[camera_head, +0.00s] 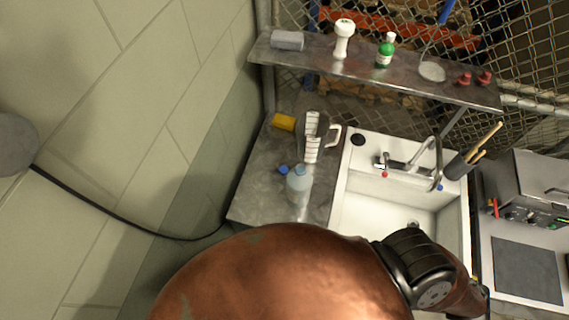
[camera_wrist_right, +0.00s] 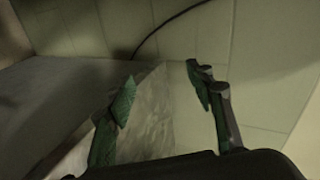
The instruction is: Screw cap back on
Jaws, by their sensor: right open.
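A pale translucent blue bottle (camera_head: 299,186) stands upright on the grey counter, left of the sink. A small dark-blue cap (camera_head: 283,169) shows just left of the bottle's top, apart from its neck. The bottle's top looks bluish and is too small to read clearly. My right gripper (camera_wrist_right: 162,89) is open, with green-padded fingers spread and nothing between them. In the right wrist view it is over the counter's corner; the bottle and cap do not show there. My left gripper is not in view.
A metal shelf (camera_head: 355,75) holds several items. A large copper-coloured form covers the bottom of the head view.

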